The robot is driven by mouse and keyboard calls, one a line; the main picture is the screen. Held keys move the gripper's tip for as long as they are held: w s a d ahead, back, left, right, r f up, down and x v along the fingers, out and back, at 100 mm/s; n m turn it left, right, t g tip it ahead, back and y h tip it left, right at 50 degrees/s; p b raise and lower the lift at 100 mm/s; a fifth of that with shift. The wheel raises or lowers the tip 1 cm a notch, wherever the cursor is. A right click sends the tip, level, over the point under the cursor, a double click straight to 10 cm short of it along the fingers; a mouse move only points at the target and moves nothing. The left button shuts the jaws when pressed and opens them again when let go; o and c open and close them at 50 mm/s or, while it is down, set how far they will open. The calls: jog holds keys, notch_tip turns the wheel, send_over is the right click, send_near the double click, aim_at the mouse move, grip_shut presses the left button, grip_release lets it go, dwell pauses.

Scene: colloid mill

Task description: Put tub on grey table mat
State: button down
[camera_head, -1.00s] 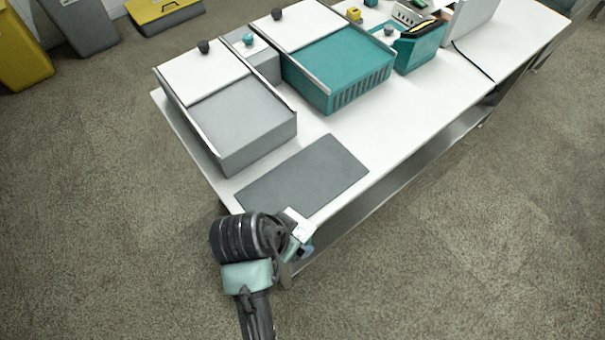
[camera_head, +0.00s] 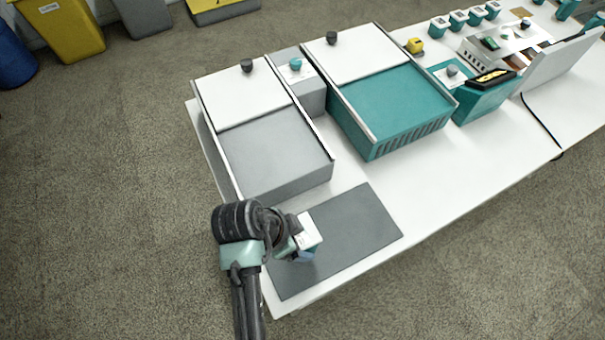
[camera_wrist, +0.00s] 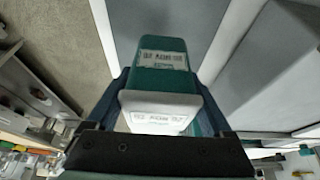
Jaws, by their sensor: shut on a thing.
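The tub (camera_wrist: 160,85) has a white part and a teal part, each with a printed label. In the wrist view it sits between the two fingers of my gripper (camera_wrist: 165,95), which is shut on it. In the head view the tub (camera_head: 307,233) shows as a white block beside my gripper (camera_head: 303,248), over the left part of the grey table mat (camera_head: 352,232). The mat lies flat at the near end of the white table. I cannot tell whether the tub touches the mat.
A grey box with a white lid (camera_head: 278,155) stands just behind the mat. A teal box (camera_head: 390,105) is to its right, with a small grey unit (camera_head: 300,85) between. The mat's right half is clear. Yellow bins (camera_head: 62,28) stand on the floor at the far left.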

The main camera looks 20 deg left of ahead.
jog(key=shift+w+f, duration=0.1)
jog(key=shift+f, duration=2.05)
jog(key=shift+f, duration=0.2)
grip_release()
jog(key=shift+r, duration=0.1)
jog(key=v, duration=1.2)
jog(key=shift+r, duration=0.15)
